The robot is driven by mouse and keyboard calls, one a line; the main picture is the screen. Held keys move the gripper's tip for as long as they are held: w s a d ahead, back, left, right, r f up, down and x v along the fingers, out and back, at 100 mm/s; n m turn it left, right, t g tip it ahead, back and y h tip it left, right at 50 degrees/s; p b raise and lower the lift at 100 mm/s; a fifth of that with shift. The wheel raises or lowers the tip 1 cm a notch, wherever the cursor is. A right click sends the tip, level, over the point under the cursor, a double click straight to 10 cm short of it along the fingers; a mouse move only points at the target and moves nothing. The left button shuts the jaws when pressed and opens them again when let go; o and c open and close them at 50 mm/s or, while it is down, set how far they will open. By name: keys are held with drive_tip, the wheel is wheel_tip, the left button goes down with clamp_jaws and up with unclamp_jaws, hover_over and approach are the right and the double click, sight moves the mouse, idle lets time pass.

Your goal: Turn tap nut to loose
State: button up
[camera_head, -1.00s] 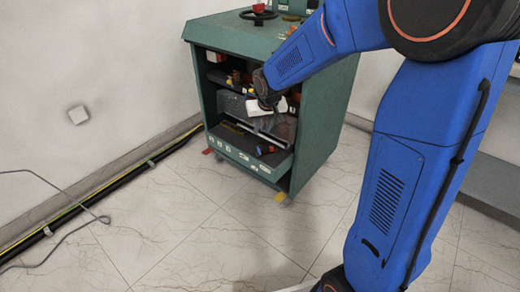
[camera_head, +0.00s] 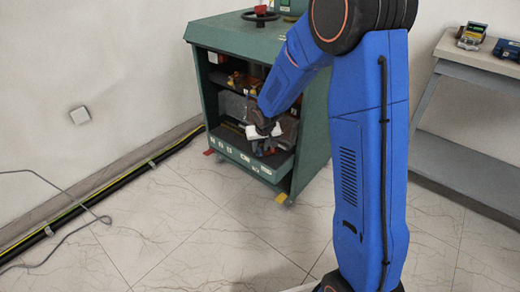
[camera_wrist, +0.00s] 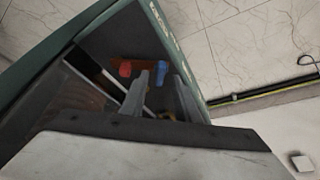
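My gripper (camera_wrist: 161,76) reaches into the lower part of the green cabinet. In the wrist view its two grey fingers are apart, with nothing visibly held between them. A small fitting with a red end (camera_wrist: 125,68) and a blue end (camera_wrist: 162,73) lies beyond the fingertips. The blue end appears between the tips; contact cannot be told. I cannot make out which part is the tap nut. In the head view my gripper (camera_head: 263,142) is small and dark at the cabinet's lower opening, partly hiding the fitting.
The green cabinet (camera_head: 232,36) stands by the wall, with side walls and shelves close around my arm. A dark handwheel (camera_head: 260,14) is on top. A grey bench (camera_head: 470,68) stands at the right. The floor (camera_head: 170,220) in front is clear.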

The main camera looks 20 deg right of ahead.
drive_tip(key=shift+x, duration=0.75)
clamp_jaws()
drive_tip(key=shift+d+n+y, duration=0.1)
drive_tip(key=shift+n+y, duration=0.5)
drive_tip(key=shift+n, duration=1)
unclamp_jaws()
drive_tip(key=shift+r, duration=0.1)
